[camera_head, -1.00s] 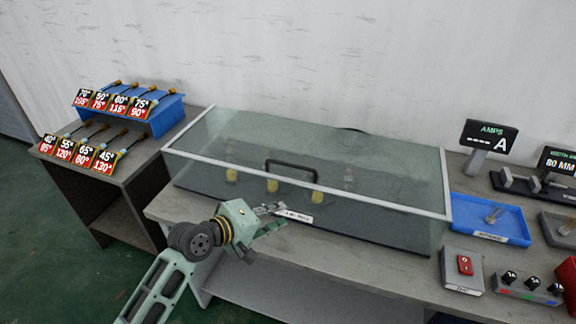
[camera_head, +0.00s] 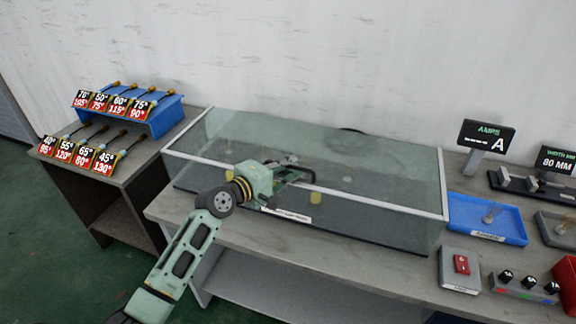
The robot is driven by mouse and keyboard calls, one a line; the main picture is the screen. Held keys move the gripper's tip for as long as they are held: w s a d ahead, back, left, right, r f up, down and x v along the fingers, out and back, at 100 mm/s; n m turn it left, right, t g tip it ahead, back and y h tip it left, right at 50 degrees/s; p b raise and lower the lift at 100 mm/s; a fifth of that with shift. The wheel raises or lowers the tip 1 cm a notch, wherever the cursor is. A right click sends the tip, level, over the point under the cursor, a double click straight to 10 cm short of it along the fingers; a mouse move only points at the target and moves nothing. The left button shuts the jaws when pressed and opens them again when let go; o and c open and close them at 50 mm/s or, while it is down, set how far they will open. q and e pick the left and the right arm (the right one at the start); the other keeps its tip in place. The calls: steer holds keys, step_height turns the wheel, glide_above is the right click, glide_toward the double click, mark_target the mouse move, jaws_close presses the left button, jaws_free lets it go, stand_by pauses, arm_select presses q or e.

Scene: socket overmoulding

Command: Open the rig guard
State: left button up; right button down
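The rig guard (camera_head: 375,170) is a clear box with a pale metal frame on the grey workbench, and it is down over the rig. Its dark handle (camera_head: 305,172) is on the front part of the guard, partly hidden by my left gripper. My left gripper (camera_head: 290,172) reaches in from the left and has its fingers at the handle. I cannot tell whether the fingers are closed around it or only beside it. A few yellow parts (camera_head: 315,198) show dimly through the guard. My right gripper is not in view.
A knob panel (camera_head: 524,288) and an AMPS display (camera_head: 486,137) stand further right. A side table (camera_head: 130,175) with labelled tools is at left.

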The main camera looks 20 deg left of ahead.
arm_select(q)
steer(key=shift+c, duration=0.3)
jaws_close()
